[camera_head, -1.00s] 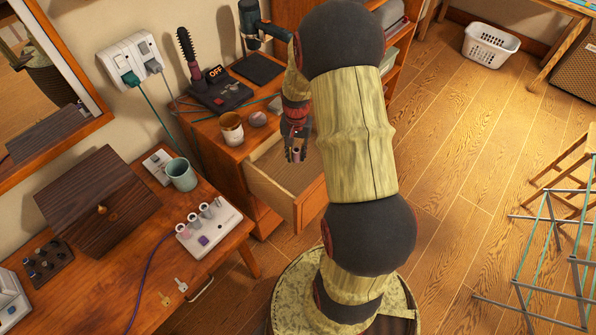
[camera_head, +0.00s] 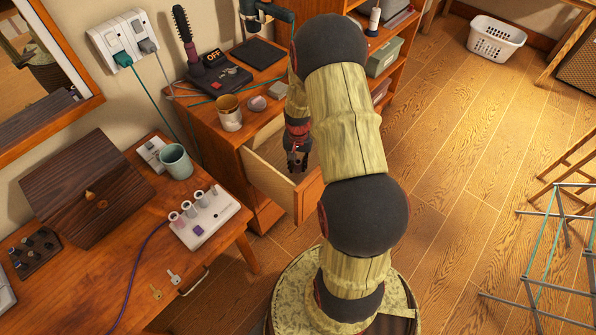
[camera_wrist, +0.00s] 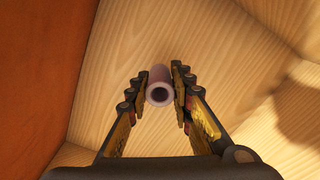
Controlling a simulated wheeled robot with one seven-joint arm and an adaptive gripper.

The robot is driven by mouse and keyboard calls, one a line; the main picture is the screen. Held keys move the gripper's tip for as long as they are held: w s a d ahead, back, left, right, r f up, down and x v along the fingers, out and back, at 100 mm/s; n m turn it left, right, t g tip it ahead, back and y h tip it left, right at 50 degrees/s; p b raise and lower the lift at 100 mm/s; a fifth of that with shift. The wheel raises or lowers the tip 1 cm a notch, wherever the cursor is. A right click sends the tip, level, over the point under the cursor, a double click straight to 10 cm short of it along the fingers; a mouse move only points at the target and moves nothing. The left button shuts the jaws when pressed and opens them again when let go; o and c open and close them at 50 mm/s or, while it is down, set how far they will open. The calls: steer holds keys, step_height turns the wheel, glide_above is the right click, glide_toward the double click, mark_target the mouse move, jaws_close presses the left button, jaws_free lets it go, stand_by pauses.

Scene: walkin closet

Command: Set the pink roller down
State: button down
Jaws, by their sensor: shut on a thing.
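The pink roller (camera_wrist: 159,87) is a small tube seen end-on in the wrist view. My gripper (camera_wrist: 161,76) is shut on it, with a finger on either side. In the head view my gripper (camera_head: 297,165) points down at the open wooden drawer (camera_head: 265,177), near its front panel. I cannot make out the roller clearly there. The pale wood of the drawer fills most of the wrist view behind the roller. I cannot tell how far the roller is above the drawer bottom.
A white roller set (camera_head: 204,217) with several rollers sits on the left desk. A teal mug (camera_head: 176,162) and dark wooden box (camera_head: 85,190) stand there too. A tan cup (camera_head: 230,113) stands on the cabinet above the drawer. The drawer walls are close around my gripper.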

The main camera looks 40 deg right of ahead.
mark_target(298, 176)
steer(key=shift+f+b, duration=0.4)
steer(key=shift+f, duration=1.2)
steer(key=shift+f, duration=0.2)
steer(key=c, duration=1.6)
jaws_free()
